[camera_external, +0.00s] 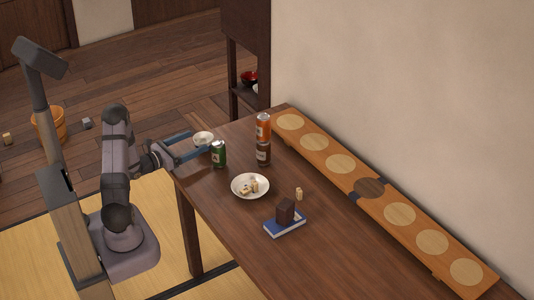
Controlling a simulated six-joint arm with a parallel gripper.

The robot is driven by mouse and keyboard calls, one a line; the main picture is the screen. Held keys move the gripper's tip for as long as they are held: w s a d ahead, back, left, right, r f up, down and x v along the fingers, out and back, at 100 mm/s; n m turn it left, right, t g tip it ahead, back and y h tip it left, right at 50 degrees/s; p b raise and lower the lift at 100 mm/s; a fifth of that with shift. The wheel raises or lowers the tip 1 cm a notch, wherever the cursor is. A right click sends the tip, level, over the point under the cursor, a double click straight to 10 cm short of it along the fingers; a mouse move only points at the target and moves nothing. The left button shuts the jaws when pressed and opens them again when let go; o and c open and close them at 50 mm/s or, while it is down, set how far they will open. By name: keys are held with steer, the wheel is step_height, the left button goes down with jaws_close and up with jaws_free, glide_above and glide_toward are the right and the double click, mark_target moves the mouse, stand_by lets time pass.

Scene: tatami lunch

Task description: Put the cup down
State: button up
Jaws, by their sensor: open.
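A small white cup (203,137) is at the far left corner of the dark wooden table (330,240). My gripper (190,146) is at that same corner, with its blue fingers spread apart. The cup appears at the fingers' end, between or just beyond them. I cannot tell whether the fingers touch it, or whether its base rests on the table.
A green can (218,153) stands right beside the cup. An orange can (263,127) sits above a brown can (263,153). A white plate (236,190) holds small pieces. A blue book (286,224) carries a dark block (285,210). A long board (335,163) runs along the wall.

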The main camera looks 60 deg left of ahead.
mark_target(201, 137)
steer(key=shift+w+a+r+p, duration=0.1)
steer(key=shift+w+p, duration=0.05)
steer(key=shift+w, duration=1.15)
steer(key=shift+w+r+p, duration=0.1)
steer(key=shift+w+p, duration=0.05)
steer(key=shift+w, duration=1.15)
steer(key=shift+c, duration=0.7)
steer(key=c, duration=1.1)
steer(key=shift+c, duration=0.2)
step_height(201, 137, up, 10)
steer(key=p, duration=0.1)
